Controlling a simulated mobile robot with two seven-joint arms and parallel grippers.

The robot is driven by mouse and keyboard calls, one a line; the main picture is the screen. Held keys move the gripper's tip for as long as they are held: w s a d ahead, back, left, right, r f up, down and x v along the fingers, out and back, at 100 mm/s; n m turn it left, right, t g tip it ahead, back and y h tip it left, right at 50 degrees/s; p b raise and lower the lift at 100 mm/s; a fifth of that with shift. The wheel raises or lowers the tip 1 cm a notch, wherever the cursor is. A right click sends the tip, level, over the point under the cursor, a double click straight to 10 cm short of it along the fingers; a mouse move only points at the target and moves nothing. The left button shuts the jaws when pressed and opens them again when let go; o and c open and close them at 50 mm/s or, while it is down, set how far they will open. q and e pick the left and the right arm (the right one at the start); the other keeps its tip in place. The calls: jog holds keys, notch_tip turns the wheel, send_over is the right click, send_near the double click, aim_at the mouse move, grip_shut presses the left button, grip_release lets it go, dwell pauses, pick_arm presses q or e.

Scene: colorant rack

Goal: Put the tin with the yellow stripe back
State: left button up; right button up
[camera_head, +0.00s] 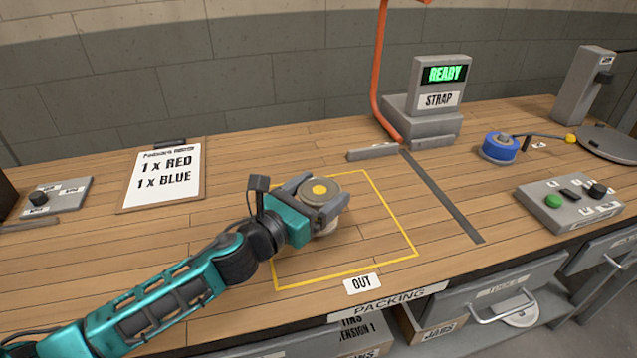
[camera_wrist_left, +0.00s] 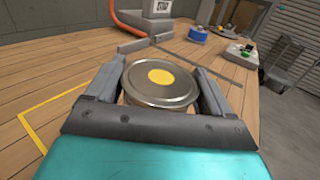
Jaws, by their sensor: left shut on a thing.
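A round tin (camera_head: 320,190) with a metal lid and a yellow disc on top is between the fingers of my left gripper (camera_head: 318,196). The gripper is shut on it, over the yellow-outlined square marked OUT on the bench. In the left wrist view the tin (camera_wrist_left: 160,82) sits upright between both fingers. Its side is mostly hidden, so I cannot see a stripe. I cannot tell whether its base touches the bench. My right gripper is not in view.
A clipboard (camera_head: 163,176) reading 1 x RED, 1 x BLUE lies at the left. The strap machine (camera_head: 428,108), a blue spool (camera_head: 498,147) and a button box (camera_head: 570,204) stand at the right. The OUT square (camera_head: 378,235) is otherwise clear.

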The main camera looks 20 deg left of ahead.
pick_arm(q)
jog(key=shift+f, duration=1.15)
jog(key=shift+f+b, duration=0.2)
jog(key=shift+b, duration=0.25)
jog(key=o, duration=1.1)
